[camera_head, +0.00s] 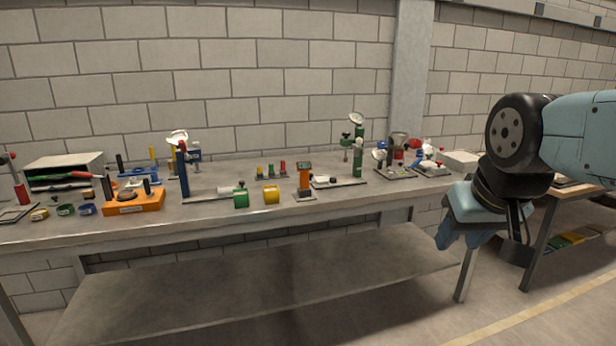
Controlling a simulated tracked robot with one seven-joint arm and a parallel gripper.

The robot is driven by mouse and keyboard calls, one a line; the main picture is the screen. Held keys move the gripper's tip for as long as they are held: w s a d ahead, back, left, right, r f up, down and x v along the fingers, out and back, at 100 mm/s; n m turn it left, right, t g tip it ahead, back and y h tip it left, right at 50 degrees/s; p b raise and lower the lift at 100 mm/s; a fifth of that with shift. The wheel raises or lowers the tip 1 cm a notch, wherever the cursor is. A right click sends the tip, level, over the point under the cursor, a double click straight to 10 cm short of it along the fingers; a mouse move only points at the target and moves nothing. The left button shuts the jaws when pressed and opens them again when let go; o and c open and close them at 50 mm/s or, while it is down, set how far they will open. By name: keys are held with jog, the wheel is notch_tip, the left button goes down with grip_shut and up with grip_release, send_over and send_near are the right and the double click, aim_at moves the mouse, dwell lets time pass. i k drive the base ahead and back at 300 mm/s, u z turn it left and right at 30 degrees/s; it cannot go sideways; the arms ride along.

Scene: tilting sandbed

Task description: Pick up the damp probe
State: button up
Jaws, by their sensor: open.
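I cannot tell for certain which item is the damp probe. An upright orange device with a dark top (304,181) stands on a small grey base near the front edge of the workbench (340,205), and it may be the probe. My gripper (461,241) hangs at the right, in front of the bench's right end. It is open and points down, with nothing seen in it. It is well to the right of the orange device and apart from it.
A yellow cylinder (271,195) and a green cylinder (240,198) lie left of the orange device. An orange block (133,202) sits farther left. A tall green stand (358,150) and cluttered trays (395,172) stand to the right. A lower shelf (250,285) is bare.

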aim_at(303, 167)
jog(key=z, duration=0.05)
jog(key=i, duration=1)
jog(key=u, duration=0.1)
